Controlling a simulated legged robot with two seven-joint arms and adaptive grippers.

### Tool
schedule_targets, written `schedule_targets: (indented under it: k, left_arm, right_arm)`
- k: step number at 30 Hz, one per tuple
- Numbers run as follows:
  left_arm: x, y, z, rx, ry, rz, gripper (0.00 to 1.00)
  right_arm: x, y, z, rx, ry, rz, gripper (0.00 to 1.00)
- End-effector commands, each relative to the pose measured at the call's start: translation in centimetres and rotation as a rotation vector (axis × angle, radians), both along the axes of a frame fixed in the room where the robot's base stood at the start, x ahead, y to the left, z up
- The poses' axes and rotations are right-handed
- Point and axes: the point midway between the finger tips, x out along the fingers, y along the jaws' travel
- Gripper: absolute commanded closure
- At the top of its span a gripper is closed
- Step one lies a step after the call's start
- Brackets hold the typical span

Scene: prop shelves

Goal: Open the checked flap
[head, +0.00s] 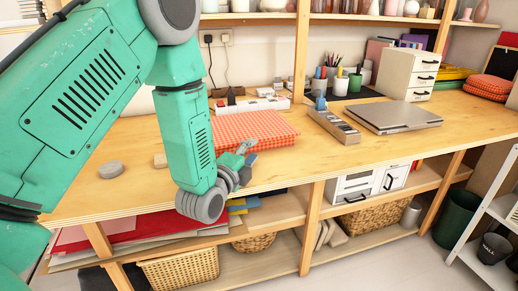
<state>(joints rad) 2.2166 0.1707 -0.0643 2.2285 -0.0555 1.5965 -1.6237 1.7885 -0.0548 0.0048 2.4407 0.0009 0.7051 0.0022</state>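A red-and-white checked flap (252,127) lies flat on the wooden table, left of the middle in the head view. Its front left part is close behind my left gripper. My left gripper (246,156) is at the table's front edge, at the near side of the checked flap. Its fingers are small and partly hidden by my wrist, so I cannot tell whether they are open or shut, or whether they touch the flap. My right gripper is not in view.
A closed grey laptop (394,116) and a grey sorter tray (334,127) lie to the right on the table. A white drawer unit (406,72) stands behind. A round grey disc (111,170) lies at left. Below are shelves with wicker baskets (180,270).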

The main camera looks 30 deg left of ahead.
Motion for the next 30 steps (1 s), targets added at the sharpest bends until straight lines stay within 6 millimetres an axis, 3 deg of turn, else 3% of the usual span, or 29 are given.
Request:
schedule_targets:
  k: [3, 9, 20, 23, 30]
  left_arm:
    - [2.2, 0.5, -0.2, -0.002, 0.000, 0.002, 0.71]
    - [4.3, 0.7, -0.1, -0.003, 0.001, 0.001, 0.71]
    - [4.8, 0.7, 0.0, 0.000, 0.003, 0.000, 0.71]
    - [4.8, 0.7, 0.0, 0.000, 0.002, 0.000, 1.00]
    - [4.8, 0.8, 0.0, -0.004, 0.005, 0.000, 1.00]
  right_arm:
    - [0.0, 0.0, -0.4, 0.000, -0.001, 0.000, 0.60]
    - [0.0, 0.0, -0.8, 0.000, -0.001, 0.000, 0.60]
    - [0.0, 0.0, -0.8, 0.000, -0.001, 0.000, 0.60]
    - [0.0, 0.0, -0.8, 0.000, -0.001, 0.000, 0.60]
    - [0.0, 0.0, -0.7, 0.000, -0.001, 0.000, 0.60]
